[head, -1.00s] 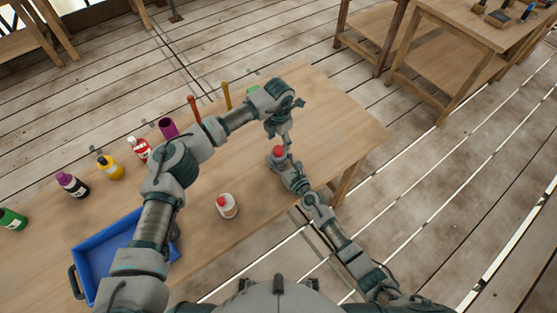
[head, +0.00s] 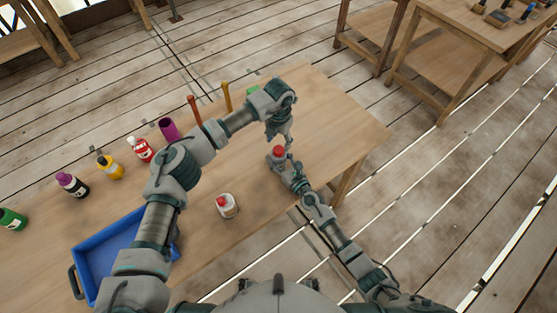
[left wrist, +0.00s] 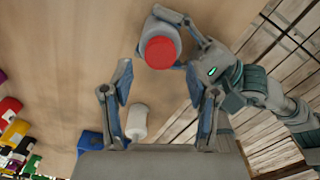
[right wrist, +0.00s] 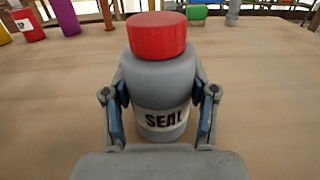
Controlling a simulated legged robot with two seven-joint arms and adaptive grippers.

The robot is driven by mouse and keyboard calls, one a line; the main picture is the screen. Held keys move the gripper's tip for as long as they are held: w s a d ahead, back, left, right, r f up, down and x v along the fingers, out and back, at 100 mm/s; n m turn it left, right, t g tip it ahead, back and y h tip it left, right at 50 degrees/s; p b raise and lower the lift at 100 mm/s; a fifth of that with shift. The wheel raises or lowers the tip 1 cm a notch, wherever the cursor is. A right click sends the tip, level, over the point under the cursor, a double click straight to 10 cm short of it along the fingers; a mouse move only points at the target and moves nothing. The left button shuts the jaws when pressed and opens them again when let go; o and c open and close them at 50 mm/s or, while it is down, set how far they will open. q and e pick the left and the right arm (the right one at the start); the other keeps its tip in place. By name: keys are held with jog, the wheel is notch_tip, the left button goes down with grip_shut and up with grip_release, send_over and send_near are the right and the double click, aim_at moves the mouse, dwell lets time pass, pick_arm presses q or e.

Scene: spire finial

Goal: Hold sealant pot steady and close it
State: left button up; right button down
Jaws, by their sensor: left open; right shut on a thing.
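The sealant pot (right wrist: 160,95) is grey with a white label reading "SEAL" and a red cap (right wrist: 157,37) on top. It stands upright on the table in the right wrist view. My right gripper (right wrist: 160,122) is shut on the pot's body, one finger on each side. In the head view the red cap (head: 278,152) shows below my left gripper (head: 279,136). In the left wrist view the red cap (left wrist: 160,53) lies beyond the open, empty fingers of my left gripper (left wrist: 158,85), apart from them. Whether the cap is fully seated cannot be told.
A blue tray (head: 85,270) is at the left. Several coloured bottles, such as the yellow one (head: 109,168), line the far left side. The table's right end is clear.

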aim_at(279, 149)
pick_arm(q)
jog(key=shift+f, duration=2.2)
grip_shut()
jog(key=shift+o, duration=0.8)
grip_release()
jog(key=shift+r, duration=0.1)
notch_tip(279, 149, up, 12)
